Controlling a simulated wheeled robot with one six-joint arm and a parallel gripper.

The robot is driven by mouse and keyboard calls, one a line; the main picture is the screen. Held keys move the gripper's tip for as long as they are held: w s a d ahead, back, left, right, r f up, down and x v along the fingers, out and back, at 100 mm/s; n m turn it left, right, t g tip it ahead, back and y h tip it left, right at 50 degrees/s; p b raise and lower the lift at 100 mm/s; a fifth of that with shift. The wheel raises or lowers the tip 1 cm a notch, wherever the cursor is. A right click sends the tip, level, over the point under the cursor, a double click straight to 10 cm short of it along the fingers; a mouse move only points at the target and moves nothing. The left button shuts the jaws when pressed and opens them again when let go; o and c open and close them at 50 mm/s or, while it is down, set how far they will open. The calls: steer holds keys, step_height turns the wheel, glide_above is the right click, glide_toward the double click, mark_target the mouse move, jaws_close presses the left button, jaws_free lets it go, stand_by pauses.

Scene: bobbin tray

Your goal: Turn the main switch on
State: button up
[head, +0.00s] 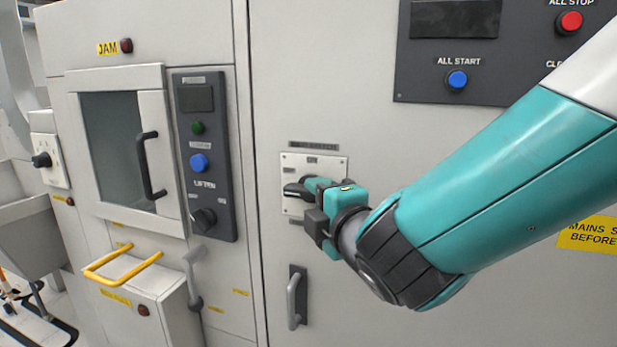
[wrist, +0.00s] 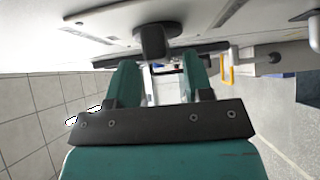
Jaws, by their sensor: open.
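The main switch appears to be the black handle (head: 296,190) on a light square plate (head: 317,164) with a small label, on the tall grey cabinet door. My teal gripper (head: 312,206) is right in front of the plate and covers its lower right part. In the wrist view my gripper (wrist: 161,70) has its two fingers spread with a clear gap between them. A black knob (wrist: 155,40) sticks out from the panel just beyond the fingertips, probably the same switch. Whether a finger touches it, and which way the handle is set, I cannot tell.
A dark panel with a blue ALL START button (head: 457,80) and a red button (head: 570,21) is at upper right. A door handle (head: 296,298) is below the plate. On the left are a control strip (head: 218,158), a window door and a yellow handle (head: 104,270).

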mark_target(311, 198)
steer(key=shift+p+x, duration=0.45)
steer(key=shift+x, duration=1.2)
steer(key=shift+c, duration=0.2)
jaws_close()
steer(key=shift+f, duration=0.1)
steer(key=shift+b, duration=0.55)
